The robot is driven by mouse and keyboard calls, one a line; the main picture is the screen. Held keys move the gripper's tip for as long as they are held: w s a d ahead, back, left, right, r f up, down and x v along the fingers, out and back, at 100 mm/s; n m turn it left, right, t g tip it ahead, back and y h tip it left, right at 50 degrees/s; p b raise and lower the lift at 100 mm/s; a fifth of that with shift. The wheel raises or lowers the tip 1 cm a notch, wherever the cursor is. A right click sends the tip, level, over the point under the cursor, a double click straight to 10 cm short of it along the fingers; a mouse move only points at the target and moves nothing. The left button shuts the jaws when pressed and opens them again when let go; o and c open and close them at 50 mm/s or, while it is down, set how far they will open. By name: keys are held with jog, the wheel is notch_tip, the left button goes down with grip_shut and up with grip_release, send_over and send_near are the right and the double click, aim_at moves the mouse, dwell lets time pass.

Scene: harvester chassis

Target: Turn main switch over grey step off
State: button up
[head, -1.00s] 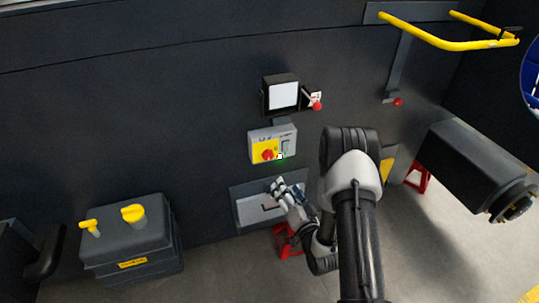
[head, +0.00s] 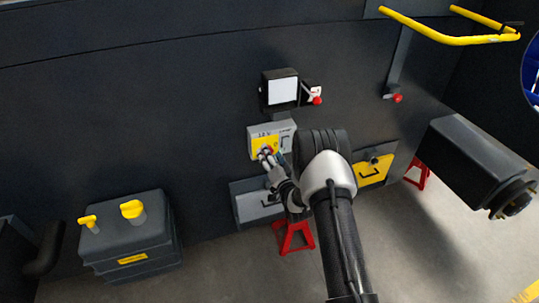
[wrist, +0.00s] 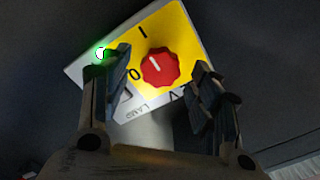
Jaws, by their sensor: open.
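The main switch is a red ribbed knob (wrist: 160,68) on a yellow plate of a light grey box (head: 285,128) on the dark wall. In the wrist view its white mark points up and left, nearer the I than the O. A green lamp (wrist: 101,53) glows on the box. The grey step (head: 250,210) is below the box, partly hidden by my arm. My gripper (head: 265,156) is at the knob, which it mostly hides in the head view. In the wrist view my open gripper (wrist: 164,72) has its fingers either side of the knob, apart from it.
A white-faced unit (head: 282,92) and a small red-tipped lever (head: 317,100) are above the box. A yellow rail (head: 450,43) juts out at the upper right.

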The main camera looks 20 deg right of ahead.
jog(key=shift+w, duration=0.7)
jog(key=shift+c, duration=0.3)
jog(key=c, duration=1)
jog(key=shift+b, duration=0.3)
jog(key=shift+a+n+b, duration=0.2)
jog(key=shift+n+b, duration=8.6)
jog(key=shift+n, duration=0.2)
